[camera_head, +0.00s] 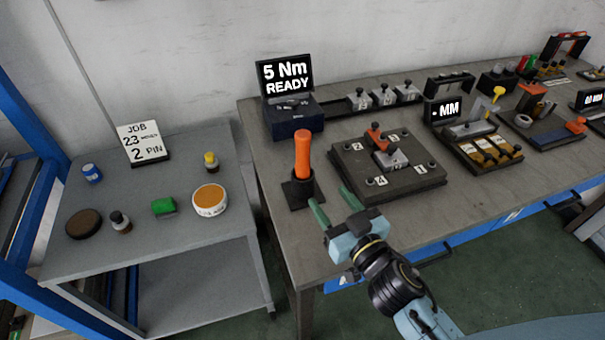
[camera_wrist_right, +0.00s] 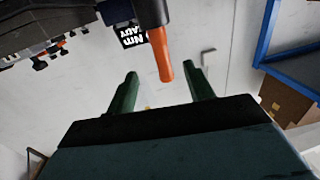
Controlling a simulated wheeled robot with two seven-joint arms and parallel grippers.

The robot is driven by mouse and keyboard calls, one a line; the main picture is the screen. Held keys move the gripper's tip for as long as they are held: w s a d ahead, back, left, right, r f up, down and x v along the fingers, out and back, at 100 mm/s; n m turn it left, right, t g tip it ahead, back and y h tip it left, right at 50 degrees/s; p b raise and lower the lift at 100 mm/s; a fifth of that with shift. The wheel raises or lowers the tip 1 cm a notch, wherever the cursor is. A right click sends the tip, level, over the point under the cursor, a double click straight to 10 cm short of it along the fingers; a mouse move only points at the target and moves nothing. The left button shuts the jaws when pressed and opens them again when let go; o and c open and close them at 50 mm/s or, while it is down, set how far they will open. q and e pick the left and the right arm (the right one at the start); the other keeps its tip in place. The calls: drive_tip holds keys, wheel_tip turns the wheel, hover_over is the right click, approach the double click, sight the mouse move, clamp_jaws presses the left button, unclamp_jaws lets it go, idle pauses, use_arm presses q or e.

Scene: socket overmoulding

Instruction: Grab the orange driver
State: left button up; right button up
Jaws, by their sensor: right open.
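The orange driver (camera_head: 303,155) stands upright in a small black holder (camera_head: 298,191) near the left end of the workbench. My right gripper (camera_head: 333,206) is open and empty, just to the right and front of the driver, with its green fingers pointing toward the holder. In the right wrist view the driver (camera_wrist_right: 162,55) shows ahead, roughly between the two open green fingers (camera_wrist_right: 161,90) and beyond their tips. I see a gap between the fingers and the handle, with no contact visible. My left gripper is not in view.
A dark fixture plate (camera_head: 390,165) with numbered corners sits right of the driver. A torque display reading 5 Nm READY (camera_head: 286,75) stands behind it. A grey side table (camera_head: 150,240) at left holds a job card (camera_head: 142,143), an orange-topped tub (camera_head: 209,200) and small containers.

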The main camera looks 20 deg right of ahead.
sight(306, 165)
drive_tip(key=w, duration=0.4)
drive_tip(key=w+a, duration=0.1)
drive_tip(key=w, duration=0.3)
drive_tip(key=w+a, duration=0.1)
drive_tip(key=w, duration=0.4)
drive_tip(key=shift+a+r+p, duration=0.2)
drive_tip(key=shift+p, duration=0.2)
drive_tip(key=shift+r, duration=0.1)
clamp_jaws()
